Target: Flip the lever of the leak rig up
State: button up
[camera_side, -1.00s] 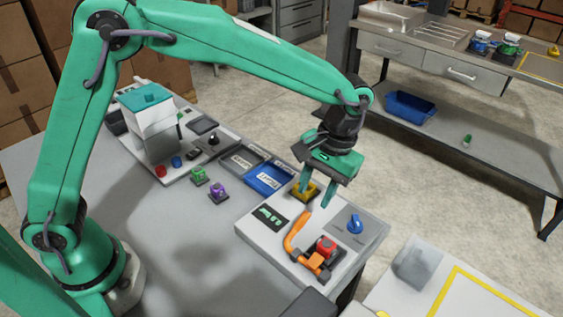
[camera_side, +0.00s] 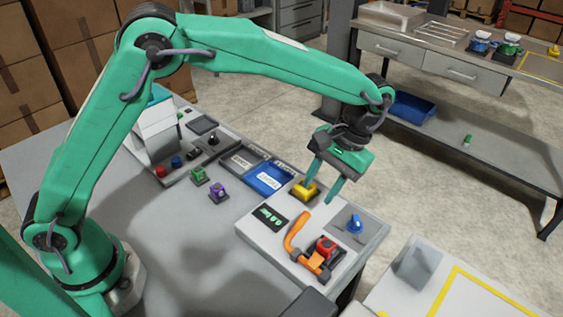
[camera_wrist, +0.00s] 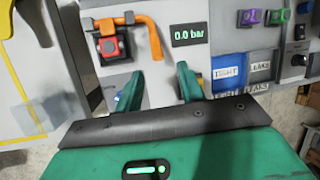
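The leak rig (camera_side: 266,237) is a pale box with a small dark display (camera_side: 268,217). In the wrist view the display (camera_wrist: 192,34) reads 0.0 bar. An orange bent pipe or handle (camera_side: 292,240) and a red part (camera_side: 326,246) sit near its front. A blue knob (camera_side: 355,224) stands at its right and a yellow part (camera_side: 303,192) at its back. I cannot tell for sure which part is the lever. My gripper (camera_side: 321,186) is open and empty above the rig's back half. In the wrist view its fingers (camera_wrist: 159,82) stand apart over the rig's pale top.
Blue and grey trays (camera_side: 268,179) with labels lie close behind the rig's left. Green (camera_side: 198,176) and purple (camera_side: 217,192) pieces stand on the table to the left. A panel with a yellow outline (camera_side: 470,297) lies at the front right.

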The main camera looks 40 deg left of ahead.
aim_at(306, 214)
jog(key=shift+f, duration=0.2)
jog(key=shift+d+x, duration=0.2)
jog(key=shift+x, duration=3.55)
jog(key=shift+s, duration=0.2)
jog(key=shift+c, duration=0.5)
grip_shut()
